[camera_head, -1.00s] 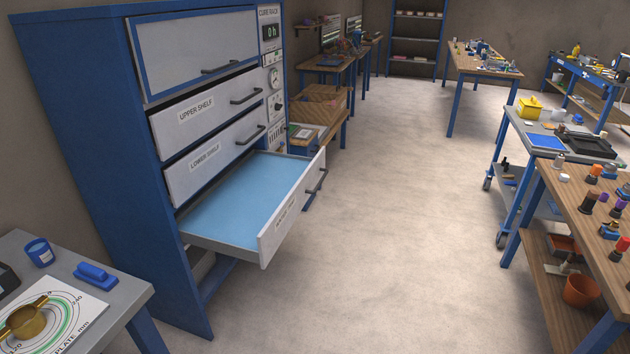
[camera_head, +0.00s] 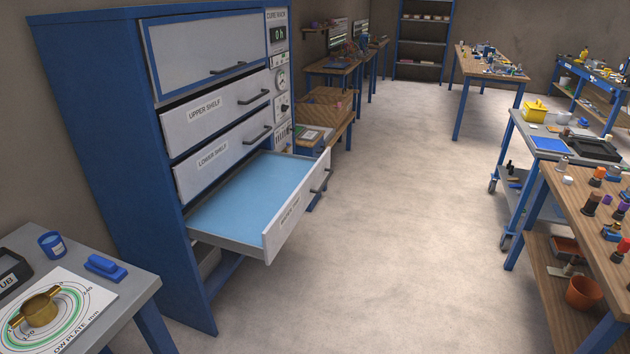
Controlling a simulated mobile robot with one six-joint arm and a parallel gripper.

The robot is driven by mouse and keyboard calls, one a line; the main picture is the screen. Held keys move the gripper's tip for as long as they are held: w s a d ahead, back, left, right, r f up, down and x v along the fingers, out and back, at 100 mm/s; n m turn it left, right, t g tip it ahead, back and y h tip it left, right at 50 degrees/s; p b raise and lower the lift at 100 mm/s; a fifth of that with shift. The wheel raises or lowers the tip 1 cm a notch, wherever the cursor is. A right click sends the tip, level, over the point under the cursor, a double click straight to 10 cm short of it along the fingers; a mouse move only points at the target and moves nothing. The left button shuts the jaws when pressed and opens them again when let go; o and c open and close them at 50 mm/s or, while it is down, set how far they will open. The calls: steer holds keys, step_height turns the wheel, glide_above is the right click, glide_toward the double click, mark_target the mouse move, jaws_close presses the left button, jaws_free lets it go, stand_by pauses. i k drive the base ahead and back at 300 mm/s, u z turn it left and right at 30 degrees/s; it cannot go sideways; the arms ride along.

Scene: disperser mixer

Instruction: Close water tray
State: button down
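The water tray (camera_head: 291,218) is the bottom drawer of the blue cabinet (camera_head: 107,130). It is pulled well out, and its light blue inside (camera_head: 245,197) shows. Its white front bears a label that is too small to read surely, and a dark handle (camera_head: 321,181). Above it, the drawers marked lower shelf (camera_head: 215,155) and upper shelf (camera_head: 206,112) look closed or nearly so. My gripper is not in view.
Open floor (camera_head: 400,220) lies in front and to the right of the tray. A grey table (camera_head: 140,288) with a flow plate (camera_head: 60,310) stands at the lower left. A wooden bench (camera_head: 560,210) and a blue cart (camera_head: 515,185) stand on the right.

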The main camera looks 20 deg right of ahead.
mark_target(253, 211)
steer(key=z, duration=0.05)
steer(key=i, duration=1)
steer(key=u, duration=0.05)
